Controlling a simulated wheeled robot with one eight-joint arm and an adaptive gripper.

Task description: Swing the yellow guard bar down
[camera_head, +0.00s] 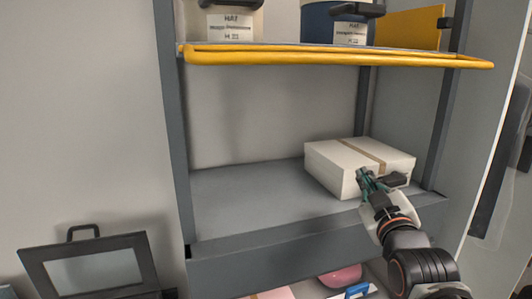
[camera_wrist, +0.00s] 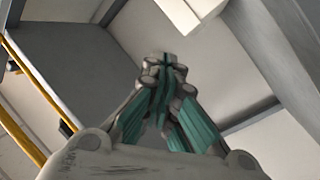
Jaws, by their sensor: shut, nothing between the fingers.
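The yellow guard bar (camera_head: 330,58) runs across the front of the upper shelf in the head view, near level and reaching past the right post. In the wrist view, a yellow bar (camera_wrist: 24,140) slants along the left edge. My gripper (camera_head: 364,178) is in front of the white box on the middle shelf, well below the bar and toward its right half. In the wrist view my gripper (camera_wrist: 163,68) has its teal-padded fingers together and holds nothing. It is apart from the bar. Whether the fingertips touch the box is unclear.
A white box (camera_head: 330,158) with a brown tape strip sits on the grey middle shelf (camera_head: 235,195). Labelled hat containers (camera_head: 231,24) stand on the upper shelf. A dark framed case (camera_head: 95,268) is at lower left. The middle shelf's left part is clear.

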